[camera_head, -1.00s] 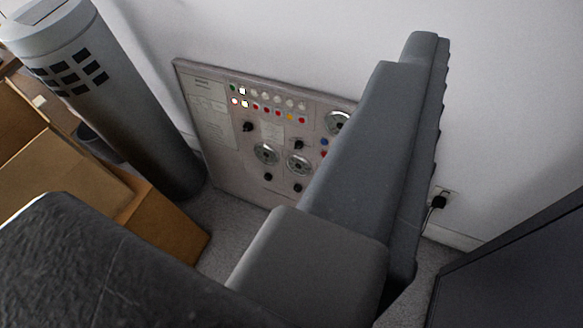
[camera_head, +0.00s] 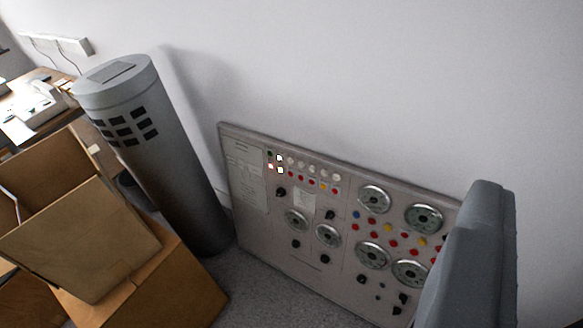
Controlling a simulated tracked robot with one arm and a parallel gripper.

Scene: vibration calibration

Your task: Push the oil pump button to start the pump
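A grey control panel (camera_head: 262,230) leans against the white wall in the middle and right of the view. It carries rows of small coloured buttons and lamps (camera_head: 305,175), with a few lit white at the upper left, plus several round dials (camera_head: 374,199) and black knobs. The labels are too small to read, so I cannot tell which one is the oil pump button. My gripper (camera_head: 468,262) shows as a dark grey shape at the lower right, covering the panel's right end. It appears in front of the panel; its fingertips cannot be made out and contact cannot be told.
A grey cylinder (camera_head: 160,160) with dark square openings stands left of the panel. Open cardboard boxes (camera_head: 85,245) fill the lower left. A desk (camera_head: 50,95) is at the upper left. Some carpet (camera_head: 262,290) is free before the panel.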

